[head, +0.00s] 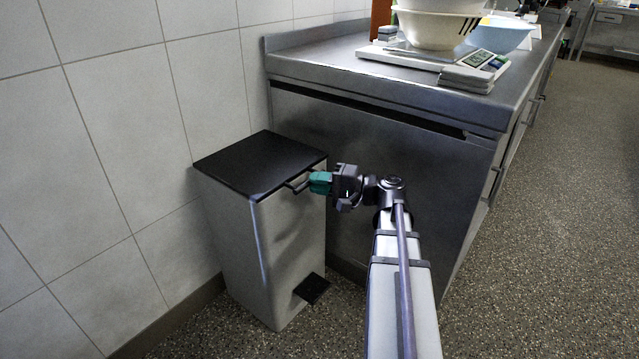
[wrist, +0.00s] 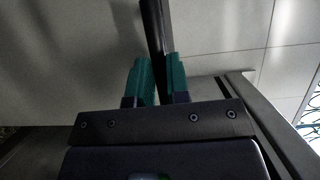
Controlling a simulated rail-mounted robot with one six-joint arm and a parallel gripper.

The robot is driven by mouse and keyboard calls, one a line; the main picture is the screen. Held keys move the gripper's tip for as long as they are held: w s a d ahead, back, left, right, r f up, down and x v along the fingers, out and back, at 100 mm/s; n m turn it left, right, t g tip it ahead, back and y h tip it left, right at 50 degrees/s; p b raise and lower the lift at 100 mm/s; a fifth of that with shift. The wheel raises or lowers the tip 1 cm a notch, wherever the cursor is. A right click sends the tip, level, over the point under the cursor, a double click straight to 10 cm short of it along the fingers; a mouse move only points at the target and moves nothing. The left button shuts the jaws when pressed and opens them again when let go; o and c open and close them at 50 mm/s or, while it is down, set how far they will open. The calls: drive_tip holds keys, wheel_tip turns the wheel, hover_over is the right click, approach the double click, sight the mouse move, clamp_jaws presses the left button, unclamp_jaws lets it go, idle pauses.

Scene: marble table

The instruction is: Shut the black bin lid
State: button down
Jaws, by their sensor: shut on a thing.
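The black bin lid (head: 262,160) lies about flat across the top of the steel bin (head: 285,240), and I see no clear gap under it. A dark bar handle (head: 297,186) sticks out at the lid's front right edge. My gripper (head: 319,182) is at this handle, its green fingers beside the bin's upper front corner. In the wrist view the dark bar (wrist: 153,30) runs between the two green fingers (wrist: 161,80), which are shut on it. The exact contact is partly hidden by the fingers.
A black pedal (head: 312,289) is low on the bin's front. A tiled wall (head: 110,130) stands left of and behind the bin. A steel counter (head: 400,160) with bowls (head: 437,28) and a scale (head: 480,60) is to the right. The floor (head: 560,220) at the right is clear.

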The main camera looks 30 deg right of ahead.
drive_tip(key=c, duration=1.1)
unclamp_jaws()
drive_tip(key=v, duration=1)
drive_tip(key=shift+s+d, duration=0.25)
drive_tip(key=shift+s, duration=0.05)
